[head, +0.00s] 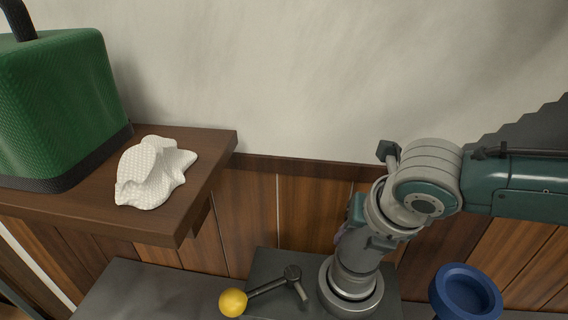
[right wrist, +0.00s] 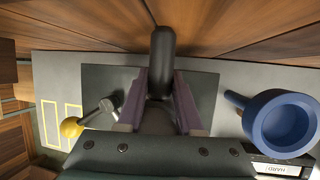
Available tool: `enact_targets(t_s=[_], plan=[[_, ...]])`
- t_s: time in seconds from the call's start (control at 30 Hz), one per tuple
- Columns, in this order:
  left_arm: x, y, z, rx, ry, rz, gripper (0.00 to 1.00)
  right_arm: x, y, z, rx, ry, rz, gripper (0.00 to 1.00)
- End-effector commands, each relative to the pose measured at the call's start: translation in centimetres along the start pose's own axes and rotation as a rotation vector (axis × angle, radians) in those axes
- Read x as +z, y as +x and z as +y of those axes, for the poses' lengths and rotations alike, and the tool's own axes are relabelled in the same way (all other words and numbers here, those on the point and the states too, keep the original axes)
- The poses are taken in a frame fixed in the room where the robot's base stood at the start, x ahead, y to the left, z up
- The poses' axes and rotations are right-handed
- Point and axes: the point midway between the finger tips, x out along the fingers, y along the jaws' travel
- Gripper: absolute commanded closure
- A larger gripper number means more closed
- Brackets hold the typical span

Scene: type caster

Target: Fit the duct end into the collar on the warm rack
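My right gripper (right wrist: 162,90) is in the right wrist view, with its two purple fingers apart. A dark rounded cylinder (right wrist: 163,45) shows between and beyond the fingers. A grey-brown surface lies lower in the gap. I cannot tell whether the fingers touch either. In the head view my right arm reaches down from the right over a dark plate (head: 262,268). I cannot tell which part is the duct end or the collar. My left gripper is not in view.
A yellow ball-ended lever (head: 233,302) stands left of my arm. A blue round cup (head: 467,292) with a handle is on the right. A brown shelf (head: 200,212) at left holds a green box (head: 62,105) and a crumpled white cloth (head: 152,172). A wood-panelled wall is behind.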

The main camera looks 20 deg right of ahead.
Motion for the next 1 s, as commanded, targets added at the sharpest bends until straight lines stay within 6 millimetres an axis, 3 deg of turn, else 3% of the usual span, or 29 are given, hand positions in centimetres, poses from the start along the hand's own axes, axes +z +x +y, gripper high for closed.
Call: enact_targets(t_s=[0.03,0.27,0.63,1.0], plan=[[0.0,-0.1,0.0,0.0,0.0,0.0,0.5,0.0,-0.1,0.0,0.001,0.0,0.0,0.59],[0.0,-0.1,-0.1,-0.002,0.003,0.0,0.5,0.0,-0.1,0.0,0.0,0.0,0.0,0.34],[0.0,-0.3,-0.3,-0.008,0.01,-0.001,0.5,0.1,-0.8,0.0,0.0,0.0,0.0,0.34],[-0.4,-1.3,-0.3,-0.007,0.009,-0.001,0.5,0.1,-6.7,0.0,0.002,-0.003,-0.002,0.34]])
